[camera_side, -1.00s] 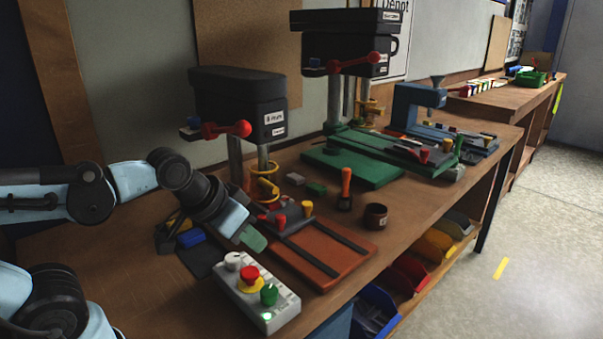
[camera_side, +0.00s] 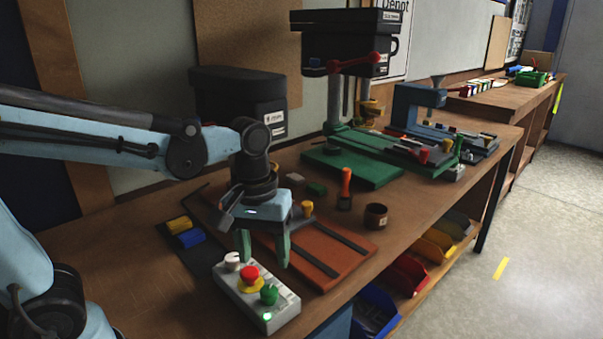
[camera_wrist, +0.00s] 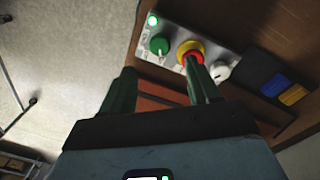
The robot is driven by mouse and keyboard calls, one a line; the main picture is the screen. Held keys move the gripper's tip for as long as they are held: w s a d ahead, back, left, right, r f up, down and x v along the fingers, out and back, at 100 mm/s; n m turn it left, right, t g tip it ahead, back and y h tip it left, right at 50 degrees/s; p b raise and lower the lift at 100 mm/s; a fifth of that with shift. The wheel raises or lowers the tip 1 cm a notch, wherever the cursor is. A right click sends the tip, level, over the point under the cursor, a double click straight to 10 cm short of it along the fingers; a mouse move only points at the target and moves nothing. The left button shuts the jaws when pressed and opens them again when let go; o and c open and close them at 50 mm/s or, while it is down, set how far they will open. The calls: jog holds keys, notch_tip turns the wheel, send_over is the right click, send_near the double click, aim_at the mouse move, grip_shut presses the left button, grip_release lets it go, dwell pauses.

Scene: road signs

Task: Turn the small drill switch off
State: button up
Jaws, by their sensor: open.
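A grey control box (camera_side: 282,312) lies on the bench at the front. It carries a white knob (camera_side: 232,261), a red mushroom button (camera_side: 250,274) on a yellow collar and a green knob (camera_side: 269,294). A lamp (camera_side: 267,317) on it glows green. They also show in the wrist view as the green knob (camera_wrist: 159,44), red button (camera_wrist: 192,52), white knob (camera_wrist: 219,70) and lit lamp (camera_wrist: 153,20). My gripper (camera_side: 263,249) points down with its green fingers apart and empty, just behind and above the box. My arm hides much of the small drill press (camera_side: 238,95).
An orange-red base plate (camera_side: 320,252) lies right of the box. A larger green drill press (camera_side: 350,165), an orange-handled tool (camera_side: 345,188) and a brown cup (camera_side: 376,215) stand farther back. Blue and yellow blocks (camera_side: 184,232) lie to the left. Coloured bins (camera_side: 405,270) sit below.

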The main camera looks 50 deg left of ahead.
aim_at(269, 290)
jog(key=shift+w+d+f, duration=0.1)
jog(key=shift+d+f, duration=0.05)
jog(key=shift+f, duration=3.9)
jog(key=c, duration=1)
jog(key=shift+c, duration=0.2)
jog(key=shift+m, duration=0.4)
jog(key=m, duration=0.5)
jog(key=shift+m, duration=0.3)
jog(key=m, duration=0.5)
jog(key=shift+w+g, duration=0.1)
jog(key=shift+g, duration=0.2)
jog(key=shift+m, duration=0.4)
jog(key=o, duration=1)
